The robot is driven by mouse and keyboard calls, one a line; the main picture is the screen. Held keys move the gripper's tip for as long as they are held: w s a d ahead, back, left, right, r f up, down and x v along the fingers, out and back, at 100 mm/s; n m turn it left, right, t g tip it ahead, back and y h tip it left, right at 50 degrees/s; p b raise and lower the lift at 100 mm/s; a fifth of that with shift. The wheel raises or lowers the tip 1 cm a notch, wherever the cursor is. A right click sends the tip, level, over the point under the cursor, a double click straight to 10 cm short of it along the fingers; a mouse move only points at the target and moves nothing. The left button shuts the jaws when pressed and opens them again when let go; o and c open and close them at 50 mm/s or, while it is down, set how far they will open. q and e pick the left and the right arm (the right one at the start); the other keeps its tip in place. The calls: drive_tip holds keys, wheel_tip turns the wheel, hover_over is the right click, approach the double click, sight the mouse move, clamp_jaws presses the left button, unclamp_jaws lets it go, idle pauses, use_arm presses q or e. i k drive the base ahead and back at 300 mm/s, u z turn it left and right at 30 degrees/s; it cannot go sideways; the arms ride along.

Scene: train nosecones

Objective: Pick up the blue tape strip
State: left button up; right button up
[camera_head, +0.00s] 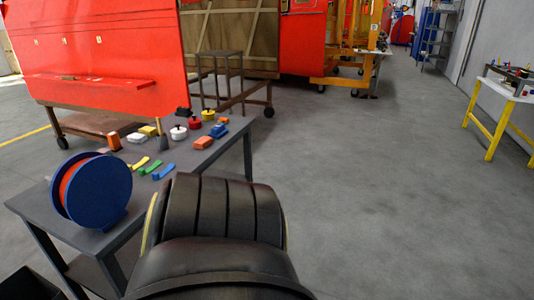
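The blue tape strip (164,172) lies on the dark grey table (105,238), near its right edge. It is small and slightly curved. A green strip (150,167) and a yellow strip (139,163) lie just to its left. Neither of my grippers shows in the head view. A large dark ribbed shape, likely part of my own arm, fills the bottom middle and hides the table's near right corner.
A blue reel (105,190) with an orange core stands on the table's left part. Orange and blue blocks, red and white pots and a brush (162,138) sit behind the strips. A red panel (95,50) rises behind the table.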

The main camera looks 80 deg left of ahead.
sight(156, 176)
drive_tip(key=i, duration=0.3)
drive_tip(key=u, duration=4.2)
drive_tip(key=i, duration=1.7)
